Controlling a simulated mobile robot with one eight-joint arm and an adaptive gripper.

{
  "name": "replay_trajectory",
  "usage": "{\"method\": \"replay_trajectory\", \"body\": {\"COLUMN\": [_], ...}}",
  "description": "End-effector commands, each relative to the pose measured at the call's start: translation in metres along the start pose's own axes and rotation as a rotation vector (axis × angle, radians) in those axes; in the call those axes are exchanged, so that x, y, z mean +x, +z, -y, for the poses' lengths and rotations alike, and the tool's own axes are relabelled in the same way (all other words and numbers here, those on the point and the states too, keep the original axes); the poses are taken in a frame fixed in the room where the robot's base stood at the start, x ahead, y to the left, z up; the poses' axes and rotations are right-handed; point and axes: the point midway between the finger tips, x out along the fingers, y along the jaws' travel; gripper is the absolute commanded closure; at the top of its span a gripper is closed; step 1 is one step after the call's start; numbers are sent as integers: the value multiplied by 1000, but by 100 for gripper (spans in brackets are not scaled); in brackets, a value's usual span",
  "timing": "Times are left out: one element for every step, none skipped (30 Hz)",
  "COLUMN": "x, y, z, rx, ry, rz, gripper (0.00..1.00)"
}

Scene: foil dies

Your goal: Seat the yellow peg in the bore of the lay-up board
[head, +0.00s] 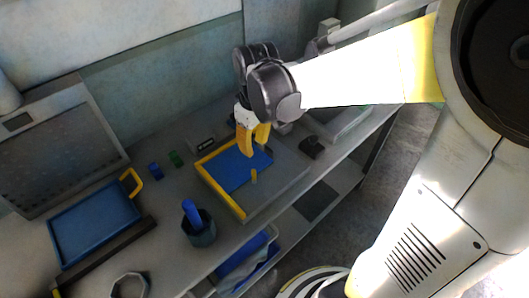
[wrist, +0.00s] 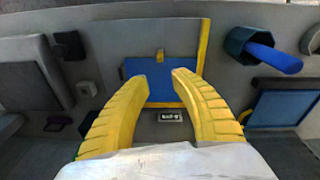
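The lay-up board (head: 275,195) is a grey plate on the bench with a blue panel (head: 232,172) and a yellow edging along two sides. The small yellow peg (head: 254,177) stands on the board by the near edge of the blue panel. It also shows in the wrist view (wrist: 160,55), beyond my fingertips. My gripper (head: 254,154) is above the far part of the board, with its yellow fingers apart and nothing between them. In the wrist view my gripper (wrist: 161,75) is open over the blue panel. I cannot make out the bore in either view.
A dark cup (head: 199,234) holding a blue-handled tool stands left of the board. A blue tray (head: 95,227) with a yellow handle lies further left. A black object (head: 312,148) sits to the right.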

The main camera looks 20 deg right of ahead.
Motion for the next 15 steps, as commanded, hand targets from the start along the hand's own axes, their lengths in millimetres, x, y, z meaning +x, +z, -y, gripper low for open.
{"method": "replay_trajectory", "body": {"x": [-15, -24, -35, -42, -49, -58, -63, -68, -73, -76, -78, -81, -82, -83, -84], "y": [11, 16, 23, 28, 34, 42, 47, 52, 59, 64, 69, 74, 77, 80, 83], "z": [6, 8, 12, 15, 18, 22, 25, 28, 32, 34, 37, 40, 41, 43, 44], "rx": [39, 68, 107, 137, 167, 205, 234, 263, 298, 323, 347, 375, 394, 410, 429], "ry": [20, 33, 49, 61, 72, 85, 93, 100, 109, 113, 117, 121, 123, 125, 126], "rz": [-39, -67, -106, -136, -167, -208, -238, -269, -308, -336, -362, -394, -415, -435, -457], "gripper": [70, 70, 70, 70, 70, 70, 70, 70, 70, 70, 70, 70, 70, 70, 70]}}
